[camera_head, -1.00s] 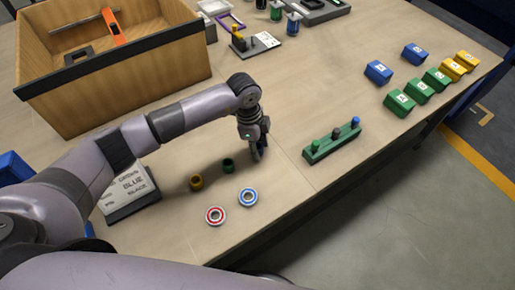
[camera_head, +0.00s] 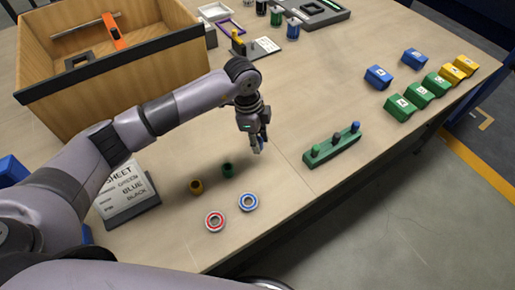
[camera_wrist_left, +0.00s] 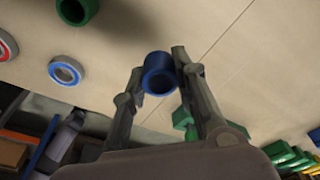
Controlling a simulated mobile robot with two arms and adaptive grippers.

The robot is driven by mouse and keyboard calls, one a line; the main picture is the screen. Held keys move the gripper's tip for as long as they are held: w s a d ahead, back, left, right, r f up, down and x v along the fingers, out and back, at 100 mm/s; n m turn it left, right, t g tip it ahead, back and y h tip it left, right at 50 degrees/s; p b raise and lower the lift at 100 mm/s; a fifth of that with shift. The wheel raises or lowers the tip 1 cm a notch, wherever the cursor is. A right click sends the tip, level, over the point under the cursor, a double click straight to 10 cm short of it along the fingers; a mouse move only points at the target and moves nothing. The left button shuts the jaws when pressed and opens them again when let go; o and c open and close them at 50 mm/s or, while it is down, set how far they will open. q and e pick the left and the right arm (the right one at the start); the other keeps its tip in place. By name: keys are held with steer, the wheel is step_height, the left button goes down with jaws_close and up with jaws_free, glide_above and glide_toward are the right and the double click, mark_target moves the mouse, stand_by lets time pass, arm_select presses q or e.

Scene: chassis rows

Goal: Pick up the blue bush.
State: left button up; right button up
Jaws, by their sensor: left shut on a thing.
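The blue bush (camera_wrist_left: 158,77), a short hollow ring, sits between the two fingers of my left gripper (camera_wrist_left: 160,70) in the left wrist view. The fingers are shut on it from both sides, near their tips. In the head view my left gripper (camera_head: 259,146) points down over the table, right of the green bush (camera_head: 228,170); the fingers mostly hide the blue bush there. It appears to be held a little above the table. A brown-yellow bush (camera_head: 196,187) stands left of the green one. My right gripper is not in view.
A red bearing (camera_head: 215,222) and a blue bearing (camera_head: 248,202) lie near the front edge. A green peg holder (camera_head: 332,149) stands to the right. A lettered sheet stand (camera_head: 128,196) is left, a wooden crate (camera_head: 150,85) behind. Several coloured blocks (camera_head: 400,107) sit at right.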

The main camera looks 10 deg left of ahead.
arm_select(q)
step_height(320, 180, up, 15)
steer(key=b, duration=0.1)
steer(key=shift+f, duration=0.2)
stand_by(0.6)
